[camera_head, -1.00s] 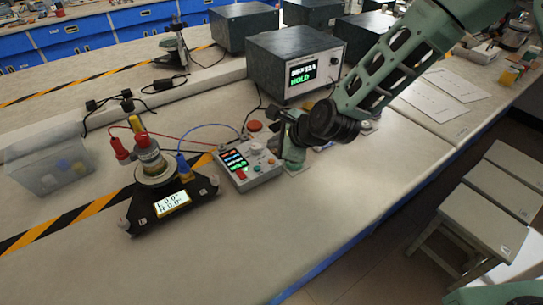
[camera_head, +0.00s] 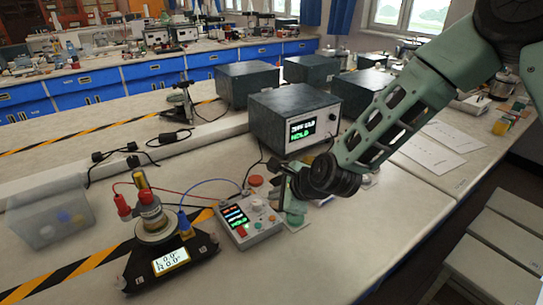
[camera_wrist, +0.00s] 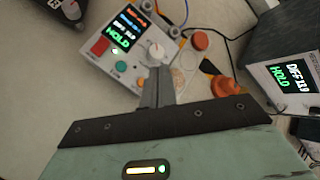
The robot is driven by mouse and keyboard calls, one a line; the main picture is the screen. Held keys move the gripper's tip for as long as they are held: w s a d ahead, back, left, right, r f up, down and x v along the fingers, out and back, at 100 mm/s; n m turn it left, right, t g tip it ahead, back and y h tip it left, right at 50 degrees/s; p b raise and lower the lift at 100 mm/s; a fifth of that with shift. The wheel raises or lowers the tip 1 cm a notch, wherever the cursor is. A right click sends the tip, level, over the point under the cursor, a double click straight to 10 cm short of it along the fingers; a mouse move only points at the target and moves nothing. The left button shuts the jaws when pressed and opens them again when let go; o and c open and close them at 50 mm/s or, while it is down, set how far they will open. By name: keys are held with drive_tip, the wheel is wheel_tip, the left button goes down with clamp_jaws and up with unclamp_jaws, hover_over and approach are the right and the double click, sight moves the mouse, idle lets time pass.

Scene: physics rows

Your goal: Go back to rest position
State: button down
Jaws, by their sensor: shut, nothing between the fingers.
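My gripper (camera_wrist: 156,88) is shut and empty in the wrist view, its fingertips over the edge of the white control box beside its knob. In the head view, my gripper (camera_head: 287,178) is beside the right side of the control box (camera_head: 243,232), partly hidden by my wrist. The box has a small screen reading HOLD in its lowest line, a red button and several knobs. It also shows in the wrist view (camera_wrist: 112,62). I cannot tell whether the fingers touch the box.
A black levelling base (camera_head: 165,255) with a brass-topped cell and cables stands to the left. A clear bin (camera_head: 45,222) is at the far left. A grey instrument (camera_head: 290,122) with a HOLD display stands behind.

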drive_tip(key=s+d+r+n+g+h, duration=0.2)
drive_tip(key=s+d+r+n, duration=0.2)
drive_tip(key=s+n, duration=0.4)
drive_tip(key=s+d+r+n+g+h, duration=0.2)
drive_tip(key=s+d+r+n, duration=0.2)
drive_tip(key=s+n, duration=0.5)
drive_tip(key=s+d+r+n+g+h, duration=0.2)
drive_tip(key=s+d+r+n, duration=0.3)
drive_tip(key=s, duration=0.8)
drive_tip(key=n, duration=0.3)
drive_tip(key=shift+n, duration=0.3)
drive_tip(key=shift+a, duration=0.1)
